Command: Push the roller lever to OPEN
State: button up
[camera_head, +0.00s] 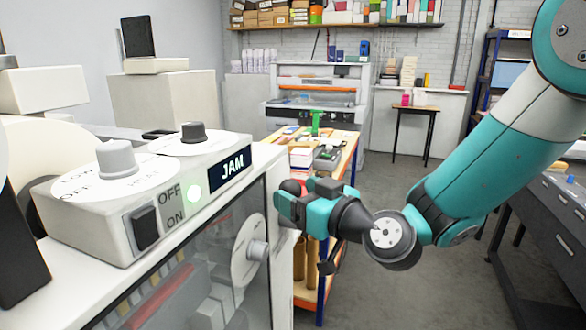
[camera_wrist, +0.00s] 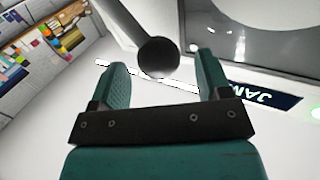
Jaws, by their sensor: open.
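In the wrist view a black ball knob (camera_wrist: 158,57), apparently the end of the roller lever, sits between the tips of my open gripper (camera_wrist: 161,64). Gaps show between the ball and both fingers. Whether the ball is fully inside the jaws or just beyond them is unclear. In the head view my gripper (camera_head: 283,204) is at the right end of the white machine (camera_head: 112,214), fingers pointing left. The machine's display (camera_head: 230,169) reads JAM.
The machine's top carries a grey knob (camera_head: 117,160) and a smaller dark knob (camera_head: 193,132). A black ON/OFF switch (camera_head: 145,227) and a round dial (camera_head: 249,250) are on its front. A loaded wooden table (camera_head: 345,153) stands behind my gripper. Grey floor (camera_head: 420,185) is open beyond.

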jog(key=shift+p+x, duration=0.55)
jog(key=shift+x, duration=0.7)
